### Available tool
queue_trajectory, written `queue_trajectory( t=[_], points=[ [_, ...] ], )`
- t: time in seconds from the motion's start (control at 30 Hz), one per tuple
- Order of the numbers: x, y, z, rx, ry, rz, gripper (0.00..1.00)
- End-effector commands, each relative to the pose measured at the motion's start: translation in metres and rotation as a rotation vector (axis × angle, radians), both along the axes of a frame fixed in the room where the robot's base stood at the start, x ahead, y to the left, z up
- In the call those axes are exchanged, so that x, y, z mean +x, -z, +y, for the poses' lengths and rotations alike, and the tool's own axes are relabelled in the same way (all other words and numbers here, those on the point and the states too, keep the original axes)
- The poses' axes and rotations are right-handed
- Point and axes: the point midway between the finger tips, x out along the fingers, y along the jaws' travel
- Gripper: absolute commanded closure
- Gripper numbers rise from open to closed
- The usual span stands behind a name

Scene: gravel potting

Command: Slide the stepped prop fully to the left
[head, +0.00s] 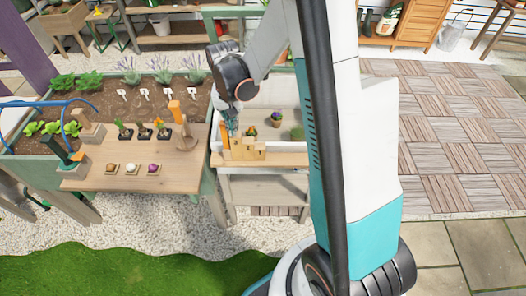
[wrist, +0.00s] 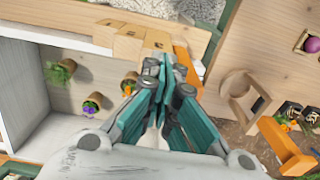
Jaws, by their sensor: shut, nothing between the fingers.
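The stepped prop (head: 247,149) is a light wooden block with steps. It stands on the small bench's front ledge (head: 275,159), near its left end, and also shows at the top of the wrist view (wrist: 130,40). An orange upright piece (head: 225,135) stands close by its left side; in the wrist view an orange piece (wrist: 187,62) lies just beyond my fingertips. My gripper (head: 232,129) is shut and empty, pointing down at the prop's left, back part. Its teal fingers (wrist: 168,72) meet in the wrist view. I cannot tell whether they touch the prop.
Small potted plants (head: 276,118) stand in the white tray behind the prop. The planter table (head: 100,180) on the left holds seedlings, a wooden stand (head: 186,138) and several small items. The ledge right of the prop is clear.

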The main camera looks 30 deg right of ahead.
Motion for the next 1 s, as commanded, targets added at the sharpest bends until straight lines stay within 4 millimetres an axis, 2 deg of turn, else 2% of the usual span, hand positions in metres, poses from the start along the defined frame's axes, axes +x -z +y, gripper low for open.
queue_trajectory(
  t=[0.37, 1.0],
  points=[
    [0.005, 0.0, 0.007, 0.0, 0.0, 0.0, 1.0],
    [-0.006, -0.001, -0.009, 0.0, 0.0, 0.0, 1.0]
  ],
)
